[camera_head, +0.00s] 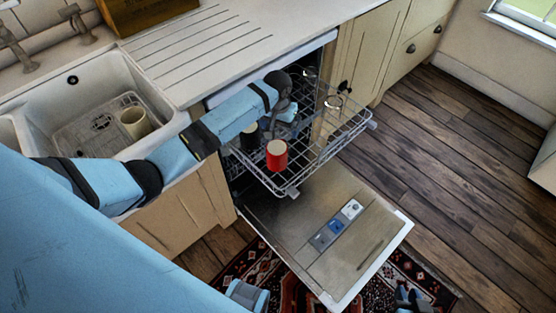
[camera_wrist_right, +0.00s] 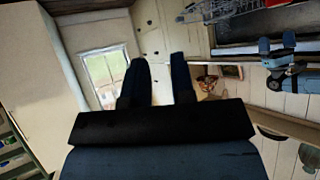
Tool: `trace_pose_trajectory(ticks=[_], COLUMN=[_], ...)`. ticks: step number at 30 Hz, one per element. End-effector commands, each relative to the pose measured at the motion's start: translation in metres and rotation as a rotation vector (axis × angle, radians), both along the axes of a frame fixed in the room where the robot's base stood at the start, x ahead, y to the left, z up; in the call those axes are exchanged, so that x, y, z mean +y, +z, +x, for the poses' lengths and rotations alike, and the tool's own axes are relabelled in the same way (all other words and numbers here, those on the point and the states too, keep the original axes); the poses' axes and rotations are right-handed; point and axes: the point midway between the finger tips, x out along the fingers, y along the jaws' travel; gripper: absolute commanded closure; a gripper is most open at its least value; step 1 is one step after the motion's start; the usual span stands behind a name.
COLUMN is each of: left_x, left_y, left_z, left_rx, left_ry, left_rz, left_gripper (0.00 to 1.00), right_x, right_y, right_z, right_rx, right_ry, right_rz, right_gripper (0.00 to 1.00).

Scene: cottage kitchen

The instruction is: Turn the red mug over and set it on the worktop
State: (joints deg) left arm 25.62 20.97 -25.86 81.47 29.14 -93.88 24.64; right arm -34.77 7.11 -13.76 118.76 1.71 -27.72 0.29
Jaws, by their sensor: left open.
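The red mug (camera_head: 277,155) stands in the pulled-out dishwasher rack (camera_head: 318,160), near its front left part. A pale disc shows on its top; I cannot tell whether this is its base or its mouth. My left gripper (camera_head: 287,122) is open over the rack, just behind and above the mug, and apart from it. Its fingers are small and partly hidden by the wrist. My right gripper (camera_wrist_right: 156,78) is open and empty in the right wrist view, with a clear gap between its dark fingers. The worktop (camera_head: 215,50) with drain grooves is at the upper left.
A dark mug (camera_head: 250,136) stands left of the red mug, and a glass (camera_head: 333,102) is farther right in the rack. The dishwasher door (camera_head: 340,235) is down over the rug. A cream cup (camera_head: 134,122) stands in the sink (camera_head: 112,76).

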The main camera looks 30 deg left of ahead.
Motion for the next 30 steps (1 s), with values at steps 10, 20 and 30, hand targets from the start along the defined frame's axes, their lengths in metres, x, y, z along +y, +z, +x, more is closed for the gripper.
trace_pose_trajectory(ticks=[10, 20, 30], left_x=[0.012, 0.012, 0.012], left_y=[-0.023, -0.072, -0.104], left_z=[0.011, 0.011, 0.01], left_rx=[0.055, 0.05, 0.052], left_ry=[0.034, 0.032, 0.032], left_rz=[0.024, 0.022, 0.024], left_gripper=[0.0, 0.0, 0.0], right_x=[0.0, 0.001, 0.001], right_y=[-0.012, -0.011, -0.021], right_z=[0.001, 0.003, 0.001], right_rx=[-0.004, -0.023, -0.02], right_ry=[0.0, 0.002, 0.007], right_rz=[0.001, 0.0, -0.005], right_gripper=[0.77, 0.77, 0.77])
